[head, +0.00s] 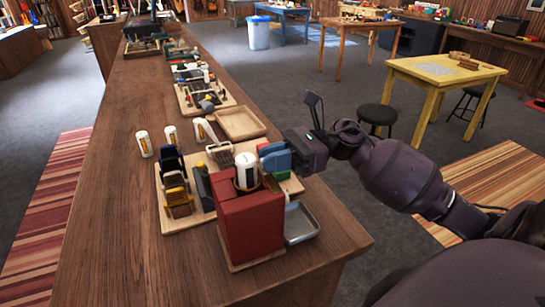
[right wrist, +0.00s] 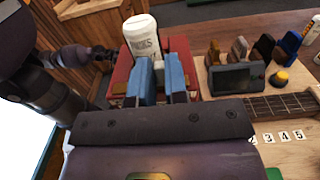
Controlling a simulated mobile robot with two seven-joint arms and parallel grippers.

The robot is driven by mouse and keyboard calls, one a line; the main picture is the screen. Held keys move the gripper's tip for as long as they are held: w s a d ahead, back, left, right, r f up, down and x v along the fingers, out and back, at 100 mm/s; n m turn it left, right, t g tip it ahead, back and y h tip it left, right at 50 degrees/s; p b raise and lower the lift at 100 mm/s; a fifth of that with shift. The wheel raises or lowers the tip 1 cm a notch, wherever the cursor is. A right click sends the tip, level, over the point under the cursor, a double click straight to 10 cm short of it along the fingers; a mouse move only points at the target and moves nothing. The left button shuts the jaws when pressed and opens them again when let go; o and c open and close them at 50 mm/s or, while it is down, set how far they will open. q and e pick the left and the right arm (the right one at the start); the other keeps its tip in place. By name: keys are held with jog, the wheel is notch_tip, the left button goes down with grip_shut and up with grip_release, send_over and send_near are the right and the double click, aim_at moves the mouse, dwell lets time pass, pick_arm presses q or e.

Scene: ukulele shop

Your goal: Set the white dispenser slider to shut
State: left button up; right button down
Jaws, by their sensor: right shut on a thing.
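The white dispenser (head: 246,170) stands upright in the top of a red block (head: 250,222) near the front of the long counter. In the right wrist view the dispenser (right wrist: 142,38) shows dark lettering. My right gripper (head: 274,160) reaches in from the right, its blue fingers beside the dispenser. In the right wrist view the fingers (right wrist: 160,80) are closed on a small pale part low on the dispenser's side, which looks like its slider. The fingers hide most of it, so I cannot tell its setting. My left gripper is not in view.
Several white bottles (head: 145,144) stand behind on the counter (head: 115,215). A wooden board with dark and yellow holders lies left of the red block. A metal tray (head: 300,222) is to its right, and an empty wooden tray (head: 240,123) behind. The counter's left side is clear.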

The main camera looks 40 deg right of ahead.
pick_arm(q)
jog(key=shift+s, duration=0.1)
pick_arm(e)
jog(key=shift+s, duration=0.1)
jog(key=s, duration=0.1)
jog(key=s+a, duration=0.1)
jog(key=s, duration=0.1)
jog(key=shift+s, duration=0.25)
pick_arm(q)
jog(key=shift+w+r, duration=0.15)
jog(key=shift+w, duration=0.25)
pick_arm(e)
jog(key=shift+f, duration=0.1)
